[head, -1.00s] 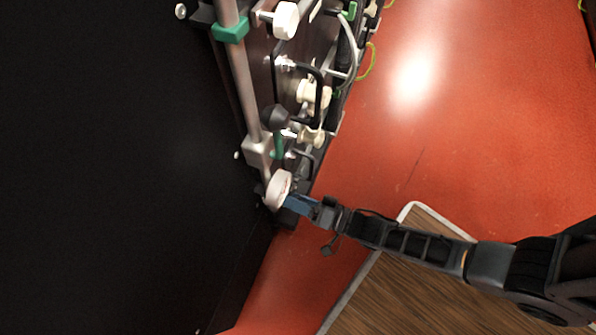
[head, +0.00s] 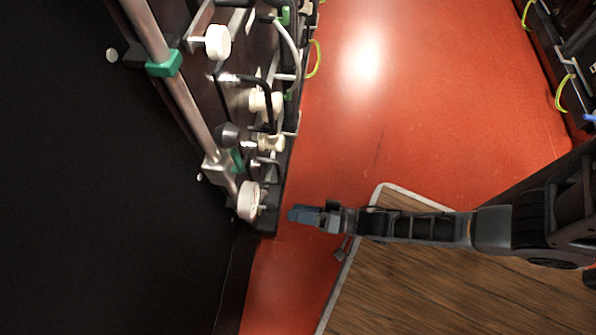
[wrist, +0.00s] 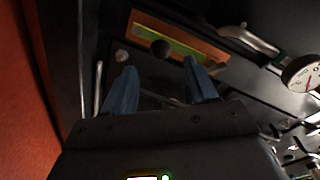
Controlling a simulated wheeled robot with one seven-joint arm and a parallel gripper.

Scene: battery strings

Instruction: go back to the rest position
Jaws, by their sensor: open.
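My gripper (head: 303,214) is at the middle of the head view, over the red floor just right of the rack's lower end. Its blue fingers are apart and empty in the wrist view (wrist: 160,88). A white round gauge or knob (head: 249,201) at the lower end of the grey pipe is left of my gripper, with a clear gap between them. A gauge (wrist: 302,74) also shows at the right edge of the wrist view. Beyond the fingertips, the wrist view shows a dark panel with a black knob (wrist: 160,48) and an orange and green strip (wrist: 180,38).
The rack with a grey pipe (head: 180,85), green clamp (head: 164,64), white knobs and hoses stands at the left. Red floor (head: 400,120) is open at the middle. A wood-topped surface with a pale edge (head: 440,285) lies below my arm. Another rack (head: 570,60) stands at the upper right.

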